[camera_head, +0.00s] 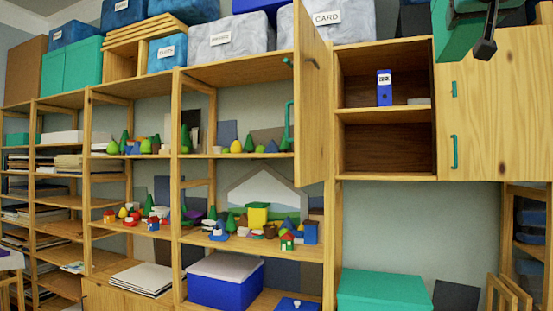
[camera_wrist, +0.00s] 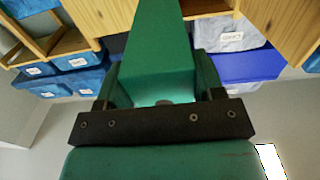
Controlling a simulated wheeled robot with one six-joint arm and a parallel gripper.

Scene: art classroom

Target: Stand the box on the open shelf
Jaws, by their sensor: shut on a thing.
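My gripper (camera_wrist: 158,82) is shut on a green box (camera_wrist: 163,40) in the wrist view. The box sits between the two green fingers and extends up out of that picture. In the head view, a green block with a dark part hangs at the top right edge; I cannot tell where box and gripper divide. The open shelf (camera_head: 385,116) is a wooden wall cabinet with an upper and a lower compartment. A blue labelled box (camera_head: 384,90) stands upright in the upper one, with a small grey item (camera_head: 418,101) to its right. The lower compartment is empty.
An open wooden door (camera_head: 312,100) stands out at the cabinet's left. A closed door (camera_head: 495,110) with green handles is at its right. Bins, including a grey CARD bin (camera_head: 340,18), line the top. Shelves of small models fill the left. A teal box (camera_head: 385,290) stands below.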

